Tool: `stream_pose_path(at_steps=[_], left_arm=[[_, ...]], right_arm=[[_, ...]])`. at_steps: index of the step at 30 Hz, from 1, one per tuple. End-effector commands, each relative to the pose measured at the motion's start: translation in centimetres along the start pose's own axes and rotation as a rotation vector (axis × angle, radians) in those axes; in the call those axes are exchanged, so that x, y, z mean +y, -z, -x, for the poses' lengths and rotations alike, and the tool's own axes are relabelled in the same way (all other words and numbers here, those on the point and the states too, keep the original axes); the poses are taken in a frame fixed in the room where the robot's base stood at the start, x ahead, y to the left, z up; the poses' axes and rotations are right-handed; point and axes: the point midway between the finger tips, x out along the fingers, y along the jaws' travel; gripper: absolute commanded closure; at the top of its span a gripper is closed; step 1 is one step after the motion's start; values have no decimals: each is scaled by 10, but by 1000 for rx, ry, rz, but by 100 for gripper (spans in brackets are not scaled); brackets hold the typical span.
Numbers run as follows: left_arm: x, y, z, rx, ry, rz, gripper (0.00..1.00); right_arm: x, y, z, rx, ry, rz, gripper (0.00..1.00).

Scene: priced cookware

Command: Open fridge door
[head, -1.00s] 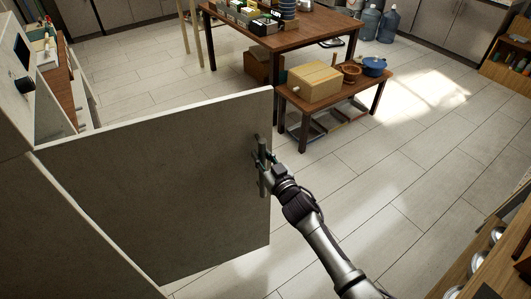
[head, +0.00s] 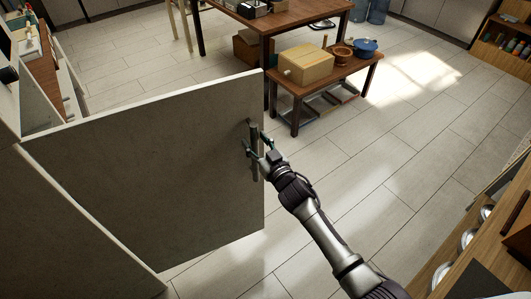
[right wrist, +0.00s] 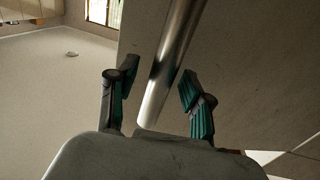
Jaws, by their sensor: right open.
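The fridge door (head: 150,175) is a large grey panel that stands swung out into the room in the head view. Its vertical metal bar handle (head: 253,158) is near the door's free right edge. My right gripper (head: 257,146) is at the handle, with its fingers spread to either side of the bar. In the right wrist view the handle (right wrist: 168,75) runs between the two teal-lined fingers of my right gripper (right wrist: 156,80), with a gap visible on the left. Contact on the right is unclear. My left gripper is not in view.
A wooden shelf (head: 466,262) with bowls is at the lower right. Tiled floor (head: 410,130) is clear between them.

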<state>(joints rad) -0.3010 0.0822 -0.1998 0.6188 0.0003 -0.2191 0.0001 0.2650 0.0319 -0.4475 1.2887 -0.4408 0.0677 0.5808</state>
Motion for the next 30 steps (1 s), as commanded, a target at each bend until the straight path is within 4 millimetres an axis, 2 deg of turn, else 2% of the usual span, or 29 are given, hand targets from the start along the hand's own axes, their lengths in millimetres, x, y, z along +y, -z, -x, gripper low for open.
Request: stream_pose_path(at_steps=[9, 15, 21, 30], left_arm=[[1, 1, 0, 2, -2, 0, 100], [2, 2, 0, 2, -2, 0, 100], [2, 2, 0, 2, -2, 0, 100], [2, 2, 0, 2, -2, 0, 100]], right_arm=[[0, -2, 68, -3, 1, -1, 50], [0, 0, 98, -1, 0, -1, 50], [0, 0, 108, 0, 1, -1, 50], [0, 0, 108, 0, 0, -1, 50]])
